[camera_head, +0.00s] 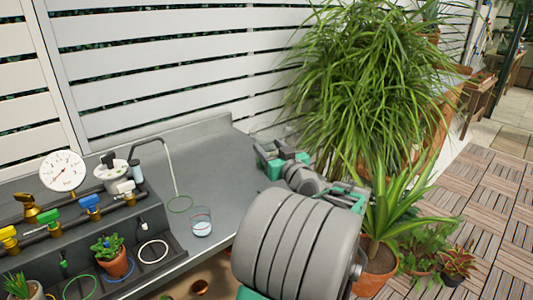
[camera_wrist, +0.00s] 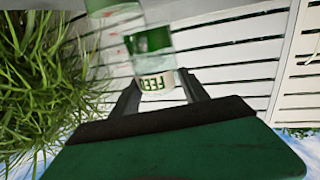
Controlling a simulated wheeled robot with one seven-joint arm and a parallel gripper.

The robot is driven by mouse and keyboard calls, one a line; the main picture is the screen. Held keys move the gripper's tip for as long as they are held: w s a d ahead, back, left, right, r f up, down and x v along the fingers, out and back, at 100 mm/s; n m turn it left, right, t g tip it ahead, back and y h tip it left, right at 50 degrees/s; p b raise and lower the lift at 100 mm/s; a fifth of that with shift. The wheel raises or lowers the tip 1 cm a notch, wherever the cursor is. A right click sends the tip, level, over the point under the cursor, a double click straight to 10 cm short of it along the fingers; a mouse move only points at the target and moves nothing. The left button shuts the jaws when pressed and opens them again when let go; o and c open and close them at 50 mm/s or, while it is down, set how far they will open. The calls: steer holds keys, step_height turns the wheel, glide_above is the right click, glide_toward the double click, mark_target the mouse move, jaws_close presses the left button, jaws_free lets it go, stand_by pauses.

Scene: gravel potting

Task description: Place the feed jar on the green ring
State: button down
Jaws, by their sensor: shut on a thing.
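The feed jar (camera_wrist: 156,82) is clear with a white and green label that reads FEED, upside down in the wrist view. It sits between the two fingers of my gripper (camera_wrist: 160,92), which is shut on it. In the head view my gripper (camera_head: 277,158) is above the right end of the grey counter, and I cannot make out the jar there. Another green ring (camera_head: 80,288) is at the lower left, by the potted plants.
A white ring (camera_head: 154,251) and a potted plant (camera_head: 114,260) are in front. A large leafy plant (camera_head: 375,80) stands right of my arm.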

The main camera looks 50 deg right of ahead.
steer(key=s+a+r, duration=0.5)
steer(key=s+r, duration=0.1)
steer(key=s, duration=0.3)
steer(key=shift+a, duration=0.25)
steer(key=shift+s+r, duration=0.1)
stand_by(1.3)
